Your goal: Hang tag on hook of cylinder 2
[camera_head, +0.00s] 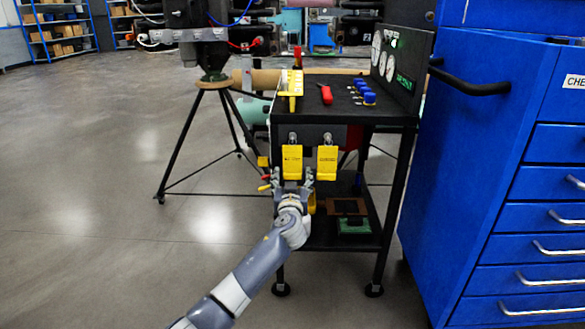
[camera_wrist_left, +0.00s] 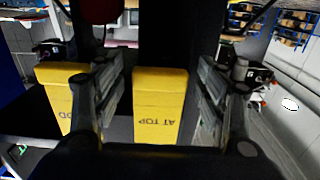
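Two yellow tags with print hang side by side on the front of a black cart: the left tag (camera_head: 292,160) and the right tag (camera_head: 327,162). My left gripper (camera_head: 292,183) is at the lower end of the left tag. In the left wrist view my left gripper (camera_wrist_left: 158,95) is open, with one tag (camera_wrist_left: 158,105) between its fingers and a gap on both sides. The other tag (camera_wrist_left: 58,92) is outside the fingers, at the left. I cannot tell which part is cylinder 2 or see its hook. My right gripper is not in view.
The cart (camera_head: 335,115) carries a red-handled tool (camera_head: 326,94), blue knobs and a gauge panel (camera_head: 398,62). A blue drawer cabinet (camera_head: 520,180) stands close on the right. A tripod stand (camera_head: 212,85) is behind left. The floor (camera_head: 90,180) at left is clear.

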